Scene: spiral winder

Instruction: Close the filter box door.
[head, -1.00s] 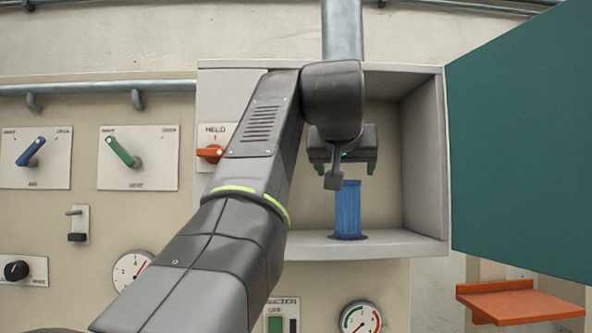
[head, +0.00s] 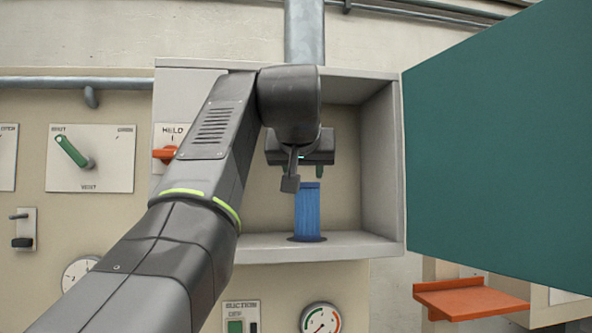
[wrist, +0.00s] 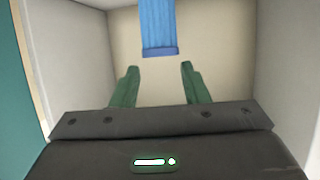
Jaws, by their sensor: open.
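The filter box (head: 381,165) is an open pale grey box on the wall in the head view. Its green door (head: 500,150) stands wide open to the right. A strip of the door also shows at the left edge of the wrist view (wrist: 15,105). A blue ribbed filter (head: 307,213) stands upright on the box floor; it also shows in the wrist view (wrist: 157,25). My gripper (head: 302,172) is inside the box opening, above the filter. Its green fingers (wrist: 157,85) are open and empty, apart from the filter.
An orange shelf (head: 470,298) sits below the door at the lower right. A red-orange lever (head: 165,154), a green lever (head: 72,150) and a gauge (head: 320,320) are on the panel around the box. A grey pipe (head: 304,32) rises above the box.

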